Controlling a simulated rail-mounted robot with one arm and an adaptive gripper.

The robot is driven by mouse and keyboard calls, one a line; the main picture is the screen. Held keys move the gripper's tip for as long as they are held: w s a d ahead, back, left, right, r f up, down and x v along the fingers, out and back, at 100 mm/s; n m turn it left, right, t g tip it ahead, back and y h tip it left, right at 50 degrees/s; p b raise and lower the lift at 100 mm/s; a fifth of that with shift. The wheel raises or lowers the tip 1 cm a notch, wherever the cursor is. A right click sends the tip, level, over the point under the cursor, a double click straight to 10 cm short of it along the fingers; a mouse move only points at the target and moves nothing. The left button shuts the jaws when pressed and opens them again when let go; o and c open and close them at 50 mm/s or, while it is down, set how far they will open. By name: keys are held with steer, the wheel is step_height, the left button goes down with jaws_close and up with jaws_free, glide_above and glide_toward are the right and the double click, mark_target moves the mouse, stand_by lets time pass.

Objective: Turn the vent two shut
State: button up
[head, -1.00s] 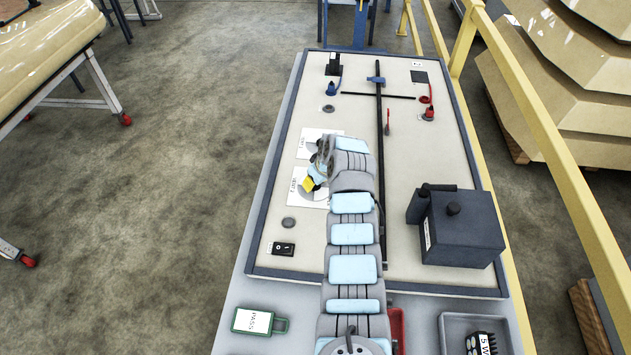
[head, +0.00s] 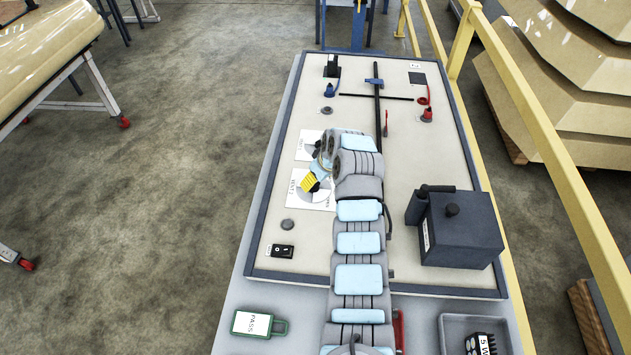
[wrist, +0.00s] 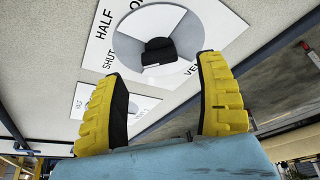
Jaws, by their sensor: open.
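Vent two is the lower of two white plates with round dials (head: 322,203) on the panel's left, partly hidden by my gripper. My gripper (head: 310,183), with yellow fingers, is over its dial. In the wrist view, my gripper (wrist: 165,105) is open and empty. A near dial plate (wrist: 102,52), marked HALF and SHUT, lies ahead of the fingers. Its dark knob (wrist: 160,50) shows in the gap beyond the fingertips, apart from them. Its full label is cut off, and I cannot tell the knob's setting. A second plate (wrist: 143,105) shows partly behind the left finger.
The upper vent plate (head: 306,147) is mostly behind my arm. A black rocker switch (head: 283,251) is at the panel's lower left. A dark box (head: 458,228) stands at the right. A yellow rail (head: 560,180) runs along the right side.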

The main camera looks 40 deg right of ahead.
steer(key=v, duration=0.8)
steer(key=shift+w, duration=0.1)
stand_by(0.4)
